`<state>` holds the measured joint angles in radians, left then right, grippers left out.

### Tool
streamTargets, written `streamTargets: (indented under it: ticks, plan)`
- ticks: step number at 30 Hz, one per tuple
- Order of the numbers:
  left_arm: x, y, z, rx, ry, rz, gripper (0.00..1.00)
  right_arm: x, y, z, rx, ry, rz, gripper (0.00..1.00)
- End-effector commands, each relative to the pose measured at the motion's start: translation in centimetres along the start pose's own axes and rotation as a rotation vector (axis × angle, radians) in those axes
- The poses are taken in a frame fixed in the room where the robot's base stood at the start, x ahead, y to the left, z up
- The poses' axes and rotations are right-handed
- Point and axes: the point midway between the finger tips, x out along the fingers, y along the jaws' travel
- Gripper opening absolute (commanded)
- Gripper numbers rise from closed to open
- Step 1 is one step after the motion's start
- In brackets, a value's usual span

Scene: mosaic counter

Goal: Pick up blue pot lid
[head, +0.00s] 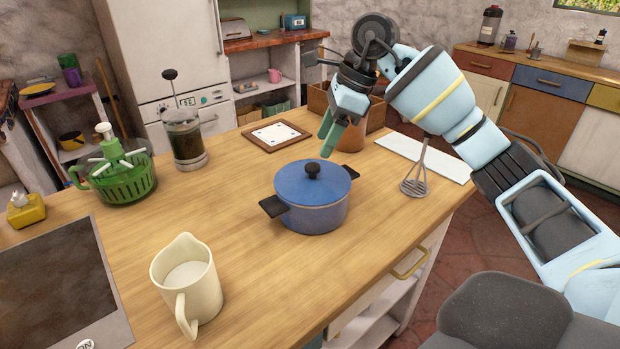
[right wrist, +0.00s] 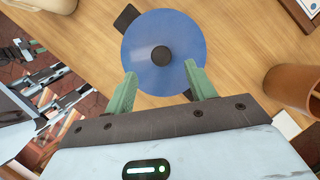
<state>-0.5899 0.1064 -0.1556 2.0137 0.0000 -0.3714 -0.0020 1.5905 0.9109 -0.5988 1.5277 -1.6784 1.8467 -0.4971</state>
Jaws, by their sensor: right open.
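The blue pot lid (head: 300,183) with a black knob lies on the blue pot (head: 312,216), which has black side handles and stands on the wooden counter. In the right wrist view the lid (right wrist: 180,68) is a round blue disc with its knob in the middle. My right gripper (head: 329,140) is above and behind the pot in the head view, apart from the knob. Its green fingers (right wrist: 160,88) are open and empty, with the lid beyond them in the right wrist view.
A cream jug (head: 186,285), a green salad spinner (head: 122,178) and a French press (head: 185,138) stand to the left. The counter in front of the pot is clear.

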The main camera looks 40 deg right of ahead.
Motion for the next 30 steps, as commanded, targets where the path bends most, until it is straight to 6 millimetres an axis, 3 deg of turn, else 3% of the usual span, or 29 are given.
streamTargets:
  ticks: [6, 13, 22, 30]
  plan:
    - [-0.2, 0.1, 0.6, -0.002, -0.010, 0.001, 0.36, 2.2, 0.1, 0.0, -0.001, 0.000, 0.003, 0.55]
    - [-0.2, 0.1, 0.4, -0.002, -0.007, 0.001, 0.36, 3.1, 0.1, 0.0, -0.001, 0.000, 0.005, 0.55]
    - [-0.2, 0.0, -0.3, 0.000, 0.005, 0.000, 0.36, 7.0, 0.0, -0.1, -0.002, -0.001, 0.003, 0.55]
    - [0.0, -0.1, -0.6, 0.001, 0.010, -0.001, 0.36, 7.5, -0.1, -0.1, -0.001, -0.002, 0.002, 0.55]
